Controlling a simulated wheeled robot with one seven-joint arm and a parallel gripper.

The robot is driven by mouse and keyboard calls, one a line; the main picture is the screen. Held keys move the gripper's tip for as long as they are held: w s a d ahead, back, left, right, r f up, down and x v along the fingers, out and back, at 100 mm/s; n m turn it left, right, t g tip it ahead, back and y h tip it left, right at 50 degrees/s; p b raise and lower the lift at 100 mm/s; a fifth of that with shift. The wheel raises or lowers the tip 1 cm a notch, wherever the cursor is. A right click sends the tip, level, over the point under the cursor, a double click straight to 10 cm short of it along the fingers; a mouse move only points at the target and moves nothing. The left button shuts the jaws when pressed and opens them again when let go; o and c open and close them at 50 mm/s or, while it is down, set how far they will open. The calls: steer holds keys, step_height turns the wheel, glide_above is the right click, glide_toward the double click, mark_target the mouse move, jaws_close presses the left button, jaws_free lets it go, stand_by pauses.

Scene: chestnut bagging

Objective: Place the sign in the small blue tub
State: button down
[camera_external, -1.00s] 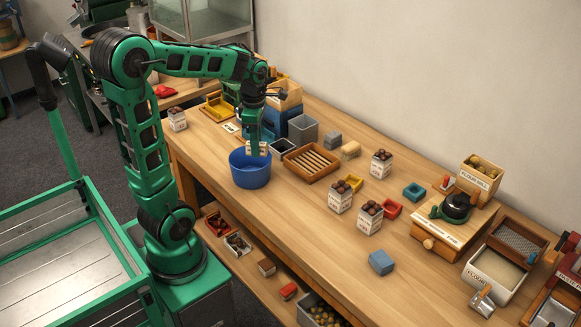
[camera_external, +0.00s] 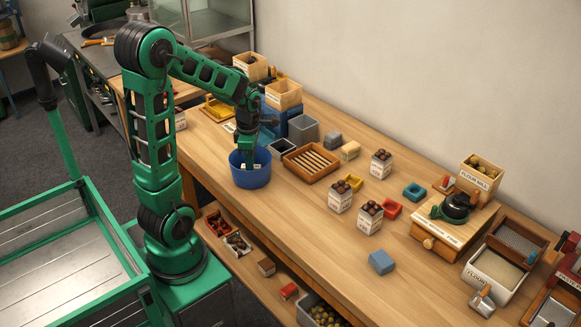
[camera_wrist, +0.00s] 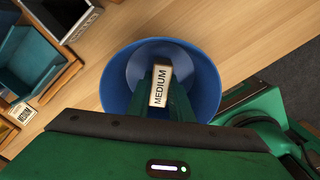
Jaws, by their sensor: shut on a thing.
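The small blue tub (camera_external: 250,180) stands near the table's front edge, left of the slatted wooden tray. In the wrist view the tub (camera_wrist: 208,72) is seen from above as a round, open bowl. The sign (camera_wrist: 159,86) is a small pale block reading "MEDIUM". My gripper (camera_external: 249,163) is shut on the sign, with its fingers reaching down inside the tub's rim. The wrist view shows the sign between the fingertips, over the tub's inside. Whether the sign touches the tub's bottom cannot be told.
A slatted wooden tray (camera_external: 311,161) and a dark-lined small bin (camera_external: 282,148) stand close right of the tub. A grey bin (camera_external: 303,130) and blue boxes are behind. Chestnut-filled boxes stand farther right. The table's front middle is mostly clear.

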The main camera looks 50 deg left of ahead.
steer(key=shift+f, duration=0.2)
steer(key=c, duration=1.6)
jaws_free()
step_height(320, 180, up, 12)
steer(key=shift+r, duration=0.1)
